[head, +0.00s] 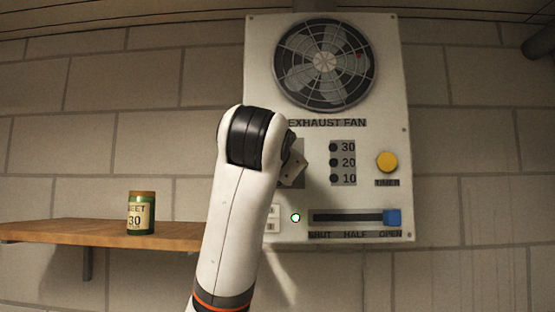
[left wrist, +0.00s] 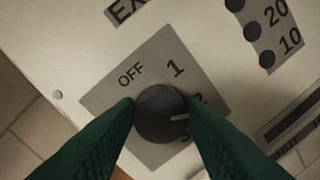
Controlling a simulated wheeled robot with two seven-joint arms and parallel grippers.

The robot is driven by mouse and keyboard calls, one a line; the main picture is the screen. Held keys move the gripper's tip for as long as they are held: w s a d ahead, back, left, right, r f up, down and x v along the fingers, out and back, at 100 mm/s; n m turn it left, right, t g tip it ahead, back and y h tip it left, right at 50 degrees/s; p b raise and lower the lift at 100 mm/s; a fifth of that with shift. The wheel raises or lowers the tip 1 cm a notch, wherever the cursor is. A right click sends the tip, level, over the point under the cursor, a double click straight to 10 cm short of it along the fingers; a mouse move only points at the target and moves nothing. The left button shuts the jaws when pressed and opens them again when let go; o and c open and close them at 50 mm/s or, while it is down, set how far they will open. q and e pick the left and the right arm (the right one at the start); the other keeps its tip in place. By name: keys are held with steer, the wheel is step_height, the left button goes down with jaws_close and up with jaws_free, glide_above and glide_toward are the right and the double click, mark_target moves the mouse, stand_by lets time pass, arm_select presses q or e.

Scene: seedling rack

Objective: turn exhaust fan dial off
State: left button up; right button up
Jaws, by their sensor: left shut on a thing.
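The exhaust fan dial (left wrist: 158,113) is a round dark knob on a grey plate marked OFF, 1 and further numbers partly hidden by my fingers. Its white mark points right, near the partly covered 2 and away from OFF at upper left. My left gripper (left wrist: 162,118) is shut on the dial, one green finger on each side. In the head view my arm hides the dial, and only part of the left gripper (head: 292,168) shows at the panel. The fan (head: 325,63) sits behind a round grille above. My right gripper is in neither view.
The white panel (head: 263,75) also carries a 30/20/10 column (head: 343,163), a yellow timer button (head: 387,161), a lit lamp (head: 295,217) and a blue slider handle (head: 392,217) at OPEN. A wooden shelf (head: 90,233) with a labelled jar (head: 141,213) is at left.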

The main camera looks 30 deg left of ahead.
arm_select(q)
steer(key=shift+f+n+y+b, duration=0.1)
steer(key=shift+n+y+b, duration=0.6)
steer(key=shift+n, duration=3.55)
steer(key=shift+f+n+y+b, duration=0.2)
steer(key=shift+n+b, duration=1)
steer(key=shift+n, duration=3)
steer(key=shift+r+n+y+b, duration=0.1)
steer(key=shift+n+y+b, duration=0.65)
steer(key=shift+n, duration=3.5)
steer(key=shift+h, duration=0.25)
steer(key=o, duration=1)
steer(key=shift+a+g, duration=0.1)
steer(key=shift+g, duration=0.2)
